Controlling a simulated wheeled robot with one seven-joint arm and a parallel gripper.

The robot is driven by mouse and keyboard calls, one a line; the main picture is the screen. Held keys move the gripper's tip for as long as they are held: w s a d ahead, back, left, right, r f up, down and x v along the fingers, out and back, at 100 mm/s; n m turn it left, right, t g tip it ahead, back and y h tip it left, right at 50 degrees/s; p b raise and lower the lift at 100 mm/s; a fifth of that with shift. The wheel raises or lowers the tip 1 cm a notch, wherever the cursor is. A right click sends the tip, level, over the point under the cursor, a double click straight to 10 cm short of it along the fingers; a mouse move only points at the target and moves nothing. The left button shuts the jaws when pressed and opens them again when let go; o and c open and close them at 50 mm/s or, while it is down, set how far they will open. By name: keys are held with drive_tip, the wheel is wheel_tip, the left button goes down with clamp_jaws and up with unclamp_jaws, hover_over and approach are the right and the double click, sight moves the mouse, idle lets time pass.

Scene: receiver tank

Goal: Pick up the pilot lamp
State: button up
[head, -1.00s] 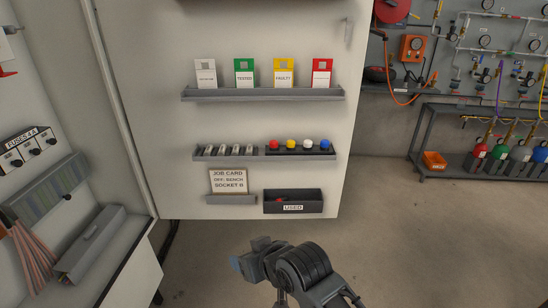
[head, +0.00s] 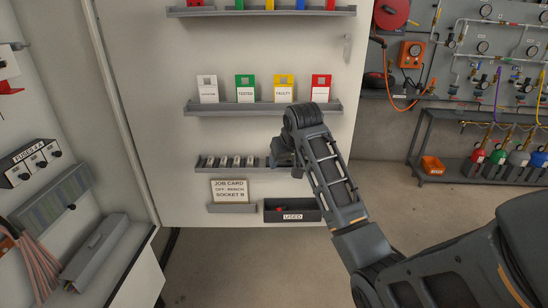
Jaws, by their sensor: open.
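No pilot lamp can be made out now. The row of red, yellow, white and blue domed caps, which may be the pilot lamps, sat on the right half of the lower small shelf (head: 203,168) and is hidden behind my arm. My gripper (head: 290,166) is at that right half, in front of the panel. It is open, but its fingers are small and dark, and I cannot tell whether they touch anything.
Small pale cylinders (head: 236,161) stand on the shelf's left half. Above is a shelf (head: 215,109) of coloured tags. Below are a job card (head: 230,190) and a dark USED bin (head: 312,216) with something red inside. A grey cabinet (head: 75,195) stands left.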

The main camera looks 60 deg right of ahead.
drive_tip(key=w+d, duration=0.2)
drive_tip(key=w+d+p, duration=0.1)
drive_tip(key=w+d, duration=0.2)
drive_tip(key=shift+w+d, duration=0.2)
drive_tip(key=shift+w, duration=0.05)
drive_tip(key=shift+x, duration=1.5)
drive_tip(key=shift+f, duration=0.1)
drive_tip(key=shift+a, duration=0.1)
clamp_jaws()
